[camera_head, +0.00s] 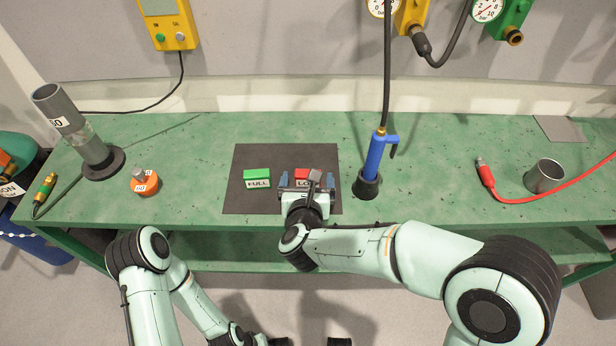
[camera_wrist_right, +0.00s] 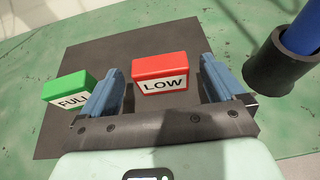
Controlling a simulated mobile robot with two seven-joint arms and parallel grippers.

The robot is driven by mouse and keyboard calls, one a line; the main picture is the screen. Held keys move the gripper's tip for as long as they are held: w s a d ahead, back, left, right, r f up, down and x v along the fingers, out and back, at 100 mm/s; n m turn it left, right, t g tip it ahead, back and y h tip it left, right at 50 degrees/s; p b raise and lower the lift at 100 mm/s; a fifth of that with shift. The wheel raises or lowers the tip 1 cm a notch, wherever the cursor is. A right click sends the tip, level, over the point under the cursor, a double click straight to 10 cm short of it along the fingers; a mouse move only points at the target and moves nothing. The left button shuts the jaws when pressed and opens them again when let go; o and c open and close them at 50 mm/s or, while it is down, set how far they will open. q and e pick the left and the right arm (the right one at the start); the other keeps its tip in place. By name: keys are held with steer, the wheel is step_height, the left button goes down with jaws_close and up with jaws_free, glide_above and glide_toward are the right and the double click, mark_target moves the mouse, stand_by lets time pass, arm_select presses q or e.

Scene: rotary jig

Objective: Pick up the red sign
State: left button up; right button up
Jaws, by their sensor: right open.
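The red sign (camera_head: 302,174) reads "LOW" on a white face and stands on a dark mat (camera_head: 236,199). In the right wrist view the red sign (camera_wrist_right: 160,74) is between the two blue fingers of my right gripper (camera_wrist_right: 162,84), with a gap on each side. In the head view my right gripper (camera_head: 307,180) is open at the front of the sign and hides part of it. My left arm is low at the left front of the bench; its gripper is at the bottom edge, and its jaws cannot be made out.
A green "FULL" sign (camera_head: 257,176) stands on the mat just left of my right gripper. A blue tool in a black holder (camera_head: 368,187) stands close on the right. A metal cup (camera_head: 544,176) and red hose (camera_head: 520,200) are at far right; an orange item (camera_head: 144,183) is left.

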steer(key=x, duration=0.2)
steer(key=shift+w+f, duration=0.15)
steer(key=shift+w, duration=0.15)
steer(key=c, duration=1)
steer(key=shift+c, duration=0.2)
